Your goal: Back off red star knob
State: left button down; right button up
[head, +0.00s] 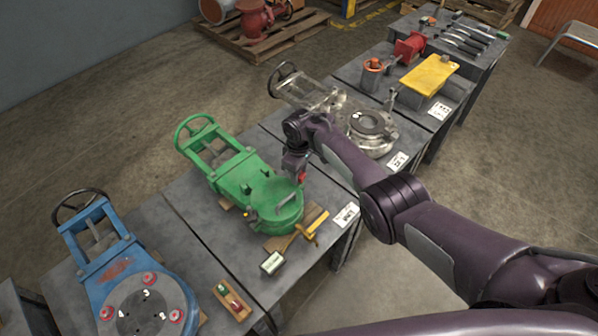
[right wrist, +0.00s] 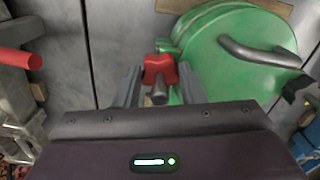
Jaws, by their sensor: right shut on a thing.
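The red star knob (right wrist: 159,70) sits at the edge of the green valve's round body, between the two fingers of my right gripper (right wrist: 158,92) in the right wrist view. The fingers are shut on it. In the head view the knob (head: 302,177) is a small red spot just below my right gripper (head: 298,172). The green valve (head: 245,180) lies on a grey table, with its handwheel toward the back left. My left gripper is not in the head view.
A blue valve (head: 125,270) lies to the left and a bare metal valve (head: 350,115) to the right. A grey bent handle (right wrist: 255,50) rises from the green body.

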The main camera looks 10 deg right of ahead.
jog(key=n+b, duration=0.1)
jog(key=n, duration=0.5)
dwell(0.6)
jog(key=o, duration=1)
jog(key=shift+r, duration=0.1)
notch_tip(320, 180, up, 6)
jog(key=shift+r+p, duration=0.15)
jog(key=shift+p, duration=0.75)
jog(key=shift+r, duration=0.65)
